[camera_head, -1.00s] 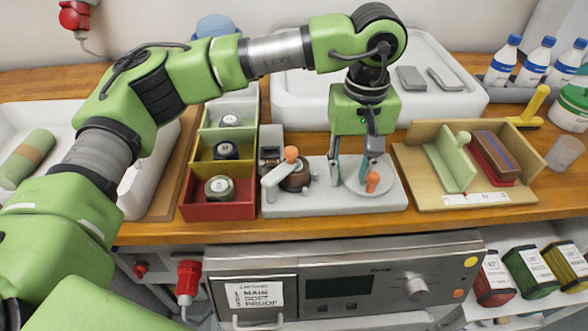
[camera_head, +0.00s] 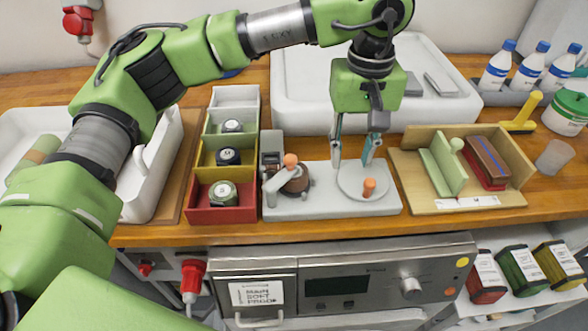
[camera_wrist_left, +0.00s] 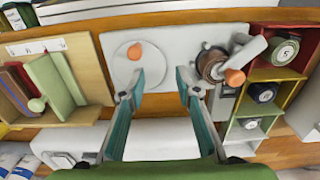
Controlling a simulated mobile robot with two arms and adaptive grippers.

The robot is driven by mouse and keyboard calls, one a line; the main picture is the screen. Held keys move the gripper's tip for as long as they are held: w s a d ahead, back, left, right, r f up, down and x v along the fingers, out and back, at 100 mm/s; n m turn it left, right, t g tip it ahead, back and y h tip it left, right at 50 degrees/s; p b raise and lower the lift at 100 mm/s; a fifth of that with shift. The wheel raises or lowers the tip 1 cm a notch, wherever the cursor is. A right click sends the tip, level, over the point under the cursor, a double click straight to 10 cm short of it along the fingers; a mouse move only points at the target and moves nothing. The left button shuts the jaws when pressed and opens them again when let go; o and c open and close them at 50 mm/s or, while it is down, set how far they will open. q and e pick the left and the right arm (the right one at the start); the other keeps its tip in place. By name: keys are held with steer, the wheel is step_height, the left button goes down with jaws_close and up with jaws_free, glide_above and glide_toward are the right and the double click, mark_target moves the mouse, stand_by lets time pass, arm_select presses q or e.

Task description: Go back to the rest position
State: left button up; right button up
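My left gripper (camera_head: 354,160) is over the light grey board with the round disc (camera_head: 352,192), its two fingers apart and nothing between them. In the left wrist view the same open gripper (camera_wrist_left: 158,86) shows the board (camera_wrist_left: 175,50) beyond its fingertips. An orange knob (camera_head: 369,187) stands on the disc, in front of the fingertips and apart from them. A dark brown round piece and a lever with an orange ball (camera_head: 290,160) sit at the board's left. My left arm reaches in from the left. My right gripper is not in view.
A tiered bin (camera_head: 250,214) with several round tins stands left of the board. A wooden holder (camera_head: 455,206) with green and brown blocks stands right. A white tray (camera_head: 455,112) lies behind; bottles (camera_head: 500,68) stand at the back right. A white tub (camera_head: 160,170) is at left.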

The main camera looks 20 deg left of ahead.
arm_select(q)
steer(key=shift+r, duration=0.7)
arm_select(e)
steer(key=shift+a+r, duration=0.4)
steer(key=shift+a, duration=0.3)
